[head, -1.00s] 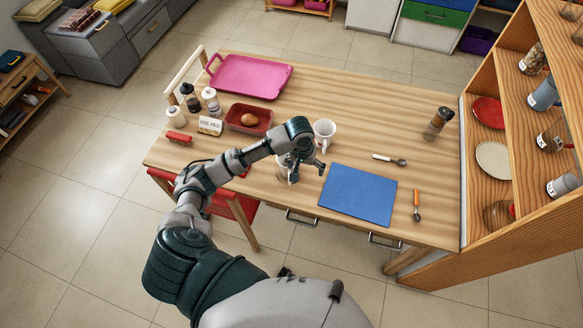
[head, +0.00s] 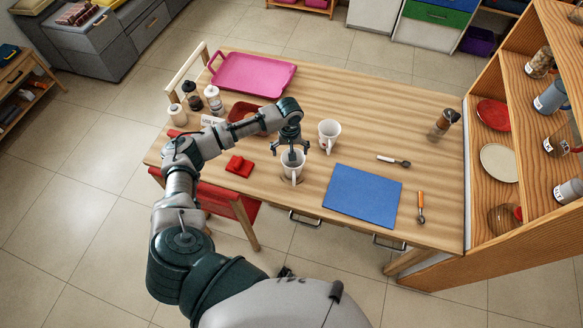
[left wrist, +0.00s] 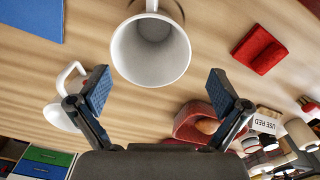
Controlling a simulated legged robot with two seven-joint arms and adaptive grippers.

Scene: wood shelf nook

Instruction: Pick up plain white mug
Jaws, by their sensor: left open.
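Two white mugs stand upright on the wooden table; I cannot tell from these views whether either has markings. The nearer mug (head: 292,173) is close to the table's front edge, and the farther mug (head: 329,132) is behind it to the right. My left gripper (head: 290,152) is open and points down just above the nearer mug. In the left wrist view, the nearer mug (left wrist: 150,62) shows its open mouth ahead of and between the spread fingers (left wrist: 160,92), with nothing held. The farther mug (left wrist: 62,115) lies beyond the left finger. My right gripper is not in view.
A blue mat (head: 362,196) lies right of the mugs. A folded red item (head: 239,166) lies to the left. A red tray (head: 245,112) is partly hidden by my arm. Several bottles (head: 212,98) and a pink tray (head: 253,75) stand behind. A wooden shelf (head: 480,190) bounds the right.

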